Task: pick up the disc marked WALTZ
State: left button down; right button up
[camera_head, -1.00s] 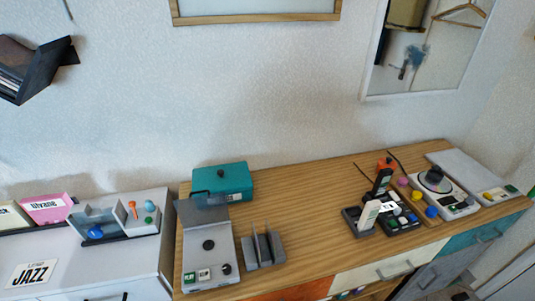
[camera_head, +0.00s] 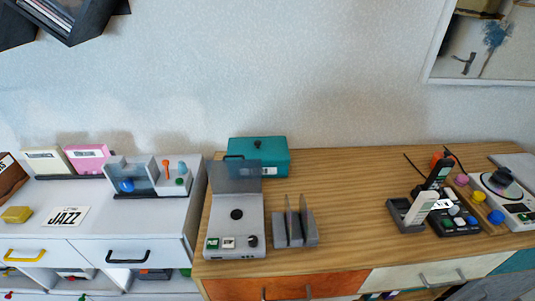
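I cannot make out a disc marked WALTZ in the head view. A cream sleeve (camera_head: 44,162) and a pink sleeve (camera_head: 87,158) stand upright at the back of the white cabinet (camera_head: 110,226); their labels are too small to read. A flat white card marked JAZZ (camera_head: 66,217) lies in front of them. A grey player (camera_head: 236,222) with its lid raised stands on the wooden cabinet top, with no disc visible on it. A grey slotted rack (camera_head: 295,232) beside it holds thin upright pieces, unreadable from here. Neither of my grippers shows.
A teal box (camera_head: 259,157) sits behind the player. A second player (camera_head: 504,192), a black button panel (camera_head: 456,219) and a grey holder with remotes (camera_head: 404,217) crowd the right. The wooden top (camera_head: 350,200) is clear in the middle. A dark wall shelf (camera_head: 65,18) hangs upper left.

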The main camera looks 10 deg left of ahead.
aim_at(286, 205)
jog(key=j, duration=0.2)
jog(key=l+u, duration=0.15)
jog(key=l, duration=0.25)
jog(key=k+l+u, duration=0.15)
jog(key=l, duration=0.2)
jog(key=k+l+u, duration=0.1)
jog(key=l, duration=0.25)
jog(key=k+l+u, duration=0.15)
jog(key=l, duration=0.2)
